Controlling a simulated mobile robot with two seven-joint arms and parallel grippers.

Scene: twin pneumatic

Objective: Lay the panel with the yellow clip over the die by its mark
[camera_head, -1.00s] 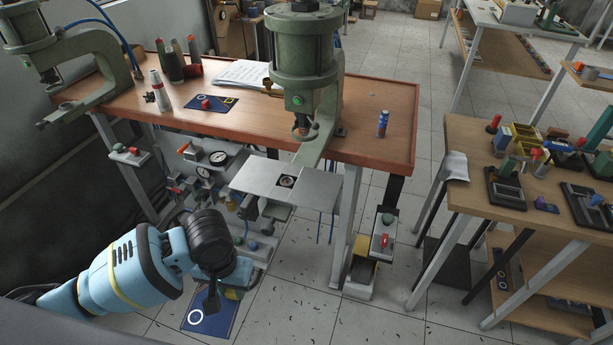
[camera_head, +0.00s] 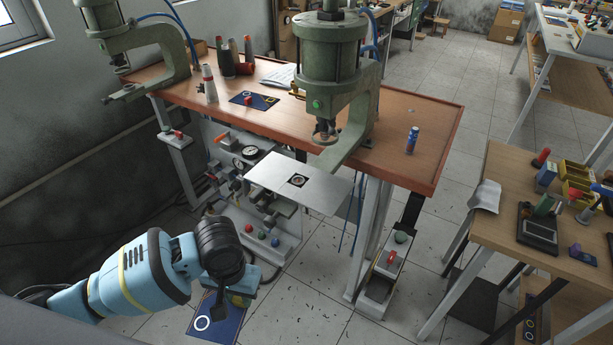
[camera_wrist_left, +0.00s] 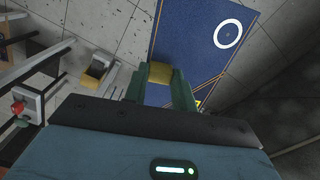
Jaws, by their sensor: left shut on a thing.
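The blue panel (camera_head: 222,326) with a white ring mark hangs from my left gripper (camera_head: 240,296) at the lower left of the head view. My left gripper is shut on its yellow clip (camera_head: 238,301). In the left wrist view the clip (camera_wrist_left: 160,74) is between the green fingers and the panel (camera_wrist_left: 195,45) stretches beyond, its white ring to the right. The die (camera_head: 298,180), a dark square with a round centre, sits on the grey plate (camera_head: 325,193) under the near press. The panel is apart from it, to the lower left. My right gripper is not in view.
The near green press (camera_head: 328,70) stands above the plate. A second blue panel (camera_head: 263,102) with a red clip lies on the workbench (camera_head: 405,165). A pedal box (camera_head: 385,275) stands on the floor. A wooden side table (camera_head: 500,225) stands right. Tiled floor in front is clear.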

